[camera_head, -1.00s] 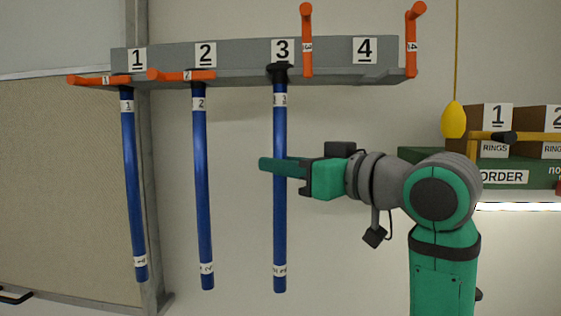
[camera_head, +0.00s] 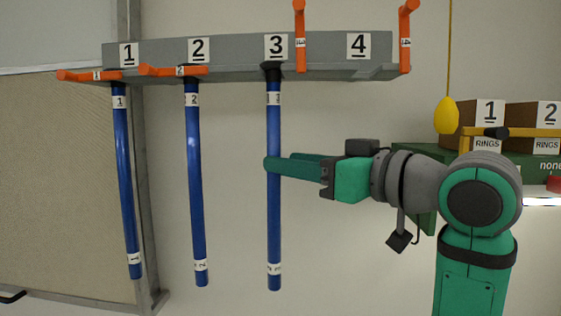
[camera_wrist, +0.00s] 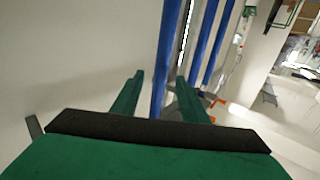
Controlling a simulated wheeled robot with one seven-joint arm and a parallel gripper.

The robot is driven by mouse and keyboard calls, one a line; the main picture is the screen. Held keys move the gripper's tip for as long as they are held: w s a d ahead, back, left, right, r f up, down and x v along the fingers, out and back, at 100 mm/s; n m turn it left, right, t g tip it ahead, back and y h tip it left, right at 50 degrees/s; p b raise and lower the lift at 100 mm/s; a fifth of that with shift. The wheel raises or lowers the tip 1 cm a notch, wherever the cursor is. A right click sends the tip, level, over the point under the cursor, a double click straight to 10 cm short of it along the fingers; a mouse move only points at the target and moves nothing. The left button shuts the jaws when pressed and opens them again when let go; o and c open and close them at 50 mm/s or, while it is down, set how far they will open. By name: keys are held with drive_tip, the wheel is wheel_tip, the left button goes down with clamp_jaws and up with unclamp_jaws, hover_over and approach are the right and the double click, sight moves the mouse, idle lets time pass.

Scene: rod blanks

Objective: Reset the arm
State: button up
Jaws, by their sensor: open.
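My gripper (camera_head: 290,165) is open, its green fingers level and pointing left across the middle of blue rod 3 (camera_head: 274,220). In the wrist view, my two fingers (camera_wrist: 160,88) stand apart and a blue rod (camera_wrist: 168,55) shows in the gap between them. I cannot tell whether the rod is between the fingertips or just beyond them. Rod 3 hangs upright from a black holder under label 3 on the grey rack (camera_head: 330,50). Blue rod 1 (camera_head: 124,190) and blue rod 2 (camera_head: 196,190) hang to its left.
Orange levers 1 (camera_head: 88,76) and 2 (camera_head: 165,71) lie flat; levers 3 (camera_head: 300,40) and 4 (camera_head: 405,40) stand up. Slot 4 holds no rod. A yellow pendant (camera_head: 446,115) and boxes marked RINGS (camera_head: 490,120) are at the right, behind my arm.

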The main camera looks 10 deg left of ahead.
drive_tip(key=v, duration=0.5)
drive_tip(key=w+d+f+m+t+h, duration=0.1)
drive_tip(key=w+d+f+m+t, duration=0.15)
drive_tip(key=w+f+m, duration=0.65)
drive_tip(key=w+d+f+t+h, duration=0.2)
drive_tip(key=w+f+t, duration=0.15)
drive_tip(key=f, duration=1.15)
drive_tip(key=s+d+f+m+t+h, duration=0.1)
drive_tip(key=s+f+m+t+h, duration=0.15)
drive_tip(key=f, duration=1.05)
drive_tip(key=s+d+f+m+t+h, duration=0.1)
drive_tip(key=f+m+h, duration=0.3)
drive_tip(key=f, duration=0.9)
drive_tip(key=s+f+m+g+h, duration=0.15)
drive_tip(key=s+f+h, duration=0.45)
drive_tip(key=s+f, duration=1.3)
drive_tip(key=s+a+r+n+g, duration=0.1)
drive_tip(key=s+n, duration=0.4)
drive_tip(key=s, duration=1.9)
drive_tip(key=shift+s+a+g, duration=0.35)
drive_tip(key=shift+a+g, duration=0.05)
